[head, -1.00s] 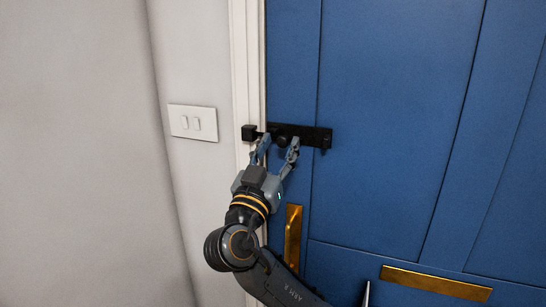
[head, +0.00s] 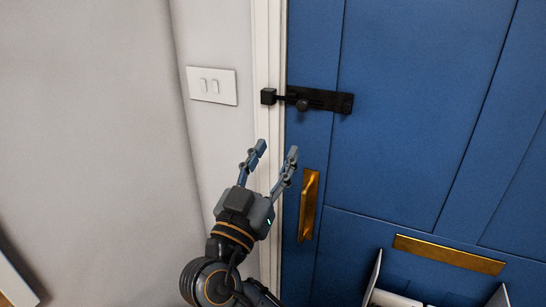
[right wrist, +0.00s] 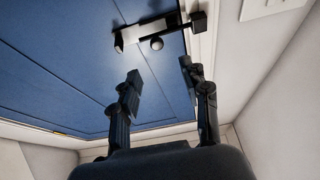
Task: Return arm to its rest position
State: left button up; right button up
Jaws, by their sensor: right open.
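My right gripper (head: 276,158) is open and empty in the head view. It is in front of the white door frame, below the black slide bolt (head: 330,101) and apart from it. The bolt is on the blue door (head: 410,100), and its bar reaches left to a black keeper (head: 268,96) on the frame. In the right wrist view, the two fingers (right wrist: 160,85) are spread with nothing between them. The bolt with its round knob (right wrist: 157,43) lies beyond the fingertips. My left gripper is not in view.
A brass handle (head: 309,205) is on the door just right of my right gripper. A brass letter plate (head: 449,254) is lower right. A white double switch (head: 212,86) is on the wall at left. The wall area left of my arm is clear.

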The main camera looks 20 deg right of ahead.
jog(key=w+a+f+n+y, duration=0.2)
jog(key=w+f+n+y, duration=0.3)
jog(key=f, duration=0.7)
jog(key=w+a+f+n+y, duration=0.1)
jog(key=w+f+n+y, duration=0.2)
jog(key=w+f+n, duration=0.65)
jog(key=s+f+g+y, duration=0.2)
jog(key=s+f, duration=0.1)
jog(key=f, duration=1.1)
jog(key=s+f+g+y, duration=0.2)
jog(key=s+f+y, duration=0.15)
jog(key=f, duration=1.05)
jog(key=s+d+f+g+y, duration=0.25)
jog(key=s+f+g, duration=0.35)
jog(key=s+f, duration=1.65)
jog(key=s+d+f+g, duration=0.1)
jog(key=s+f, duration=0.3)
jog(key=s, duration=0.4)
jog(key=s+d+f+m+g, duration=0.1)
jog(key=s+f, duration=0.3)
jog(key=s, duration=0.5)
jog(key=s+d+f+m+g+y, duration=0.1)
jog(key=s+f, duration=0.2)
jog(key=s, duration=0.5)
jog(key=shift+s+d+f+g, duration=0.3)
jog(key=shift+s+d+f, duration=0.1)
